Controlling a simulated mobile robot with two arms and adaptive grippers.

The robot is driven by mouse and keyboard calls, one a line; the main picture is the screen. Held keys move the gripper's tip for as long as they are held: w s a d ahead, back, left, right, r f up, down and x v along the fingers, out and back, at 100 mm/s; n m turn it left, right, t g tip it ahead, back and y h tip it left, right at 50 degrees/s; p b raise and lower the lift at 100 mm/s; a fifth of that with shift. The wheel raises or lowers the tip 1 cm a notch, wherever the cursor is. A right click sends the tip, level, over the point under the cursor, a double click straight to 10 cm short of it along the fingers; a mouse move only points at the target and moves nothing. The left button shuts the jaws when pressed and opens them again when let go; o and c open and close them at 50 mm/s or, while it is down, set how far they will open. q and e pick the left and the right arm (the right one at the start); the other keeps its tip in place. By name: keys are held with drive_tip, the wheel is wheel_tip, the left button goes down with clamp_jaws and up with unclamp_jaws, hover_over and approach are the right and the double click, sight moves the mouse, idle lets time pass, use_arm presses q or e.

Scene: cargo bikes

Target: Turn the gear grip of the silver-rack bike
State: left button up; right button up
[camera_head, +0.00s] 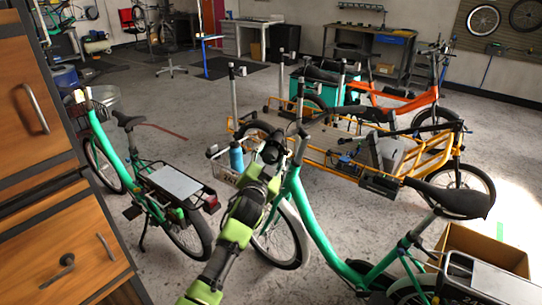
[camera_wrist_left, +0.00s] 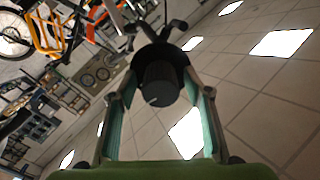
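A green step-through bike (camera_head: 312,215) stands near me in the head view, with a black saddle (camera_head: 455,199) and a pale panel (camera_head: 482,288) over its rear wheel. My left gripper (camera_head: 272,150) is at this bike's handlebar and hides much of it. In the left wrist view, a black round grip (camera_wrist_left: 161,84) with a pale mark line lies between the two teal-padded fingers (camera_wrist_left: 160,98). The fingers stand apart with gaps beside the grip; contact at the tips is unclear. Another green bike (camera_head: 112,150) at the left has a silver plate (camera_head: 173,182) on its rack. My right gripper is not seen.
An orange cargo bike (camera_head: 330,160) stands close behind. Wooden drawers (camera_head: 62,235) fill the left edge; a cardboard box (camera_head: 480,246) is at the right. Floor shows between the bikes.

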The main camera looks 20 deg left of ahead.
use_arm(q)
drive_tip(key=shift+s, duration=0.1)
drive_tip(key=s, duration=1.2)
drive_tip(key=shift+d, duration=0.45)
drive_tip(key=shift+w, duration=0.1)
